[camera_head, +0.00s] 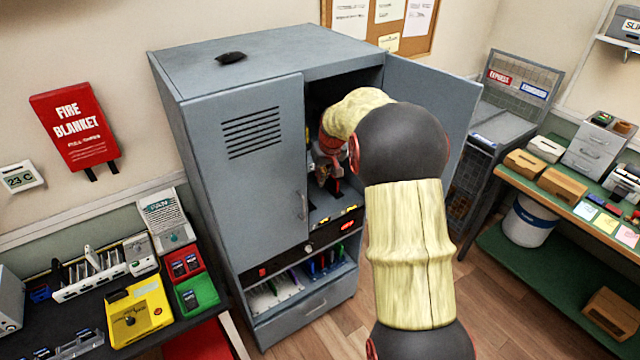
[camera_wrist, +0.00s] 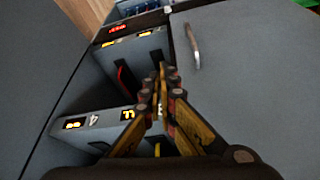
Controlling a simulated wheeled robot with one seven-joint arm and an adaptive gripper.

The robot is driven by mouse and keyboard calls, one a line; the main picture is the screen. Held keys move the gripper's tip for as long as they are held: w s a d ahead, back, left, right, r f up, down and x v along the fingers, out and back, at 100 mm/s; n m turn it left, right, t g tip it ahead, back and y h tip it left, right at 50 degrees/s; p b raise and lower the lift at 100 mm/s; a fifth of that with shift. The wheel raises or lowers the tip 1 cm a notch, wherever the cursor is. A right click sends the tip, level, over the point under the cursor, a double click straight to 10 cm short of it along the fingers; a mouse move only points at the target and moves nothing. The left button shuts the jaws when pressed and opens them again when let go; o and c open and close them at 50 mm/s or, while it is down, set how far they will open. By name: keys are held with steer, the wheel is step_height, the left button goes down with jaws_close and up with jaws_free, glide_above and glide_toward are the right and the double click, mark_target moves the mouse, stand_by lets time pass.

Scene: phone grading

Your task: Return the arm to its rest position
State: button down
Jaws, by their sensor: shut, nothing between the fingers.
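My arm reaches into the grey metal cabinet (camera_head: 240,240) through its open right side. My gripper (camera_head: 330,178) is partly hidden by my own arm in the head view, inside the cabinet. In the wrist view my gripper (camera_wrist: 161,85) is shut and empty, its fingertips together in front of the slots. The slotted unit (camera_wrist: 100,125) in the cabinet has dark slots and small lit number displays.
The cabinet's left door (camera_head: 250,165) is closed and its right door (camera_head: 435,95) stands open beside my arm. A dark bench (camera_head: 75,335) with devices is at left. Wooden floor (camera_head: 500,320) is clear between.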

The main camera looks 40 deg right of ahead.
steer(key=v, duration=0.5)
steer(key=shift+s+d, duration=0.15)
steer(key=shift+d, duration=0.1)
steer(key=s+a+f+n+b, duration=0.1)
steer(key=s+a+f+b, duration=0.2)
steer(key=s+a+b, duration=0.4)
steer(key=s+a+f+n+t+y+b, duration=0.1)
steer(key=s+a+b, duration=0.6)
steer(key=s+a, duration=1.7)
steer(key=shift+s+a+f+n+b, duration=0.4)
steer(key=shift+a+f+n, duration=0.25)
steer(key=shift+f, duration=0.25)
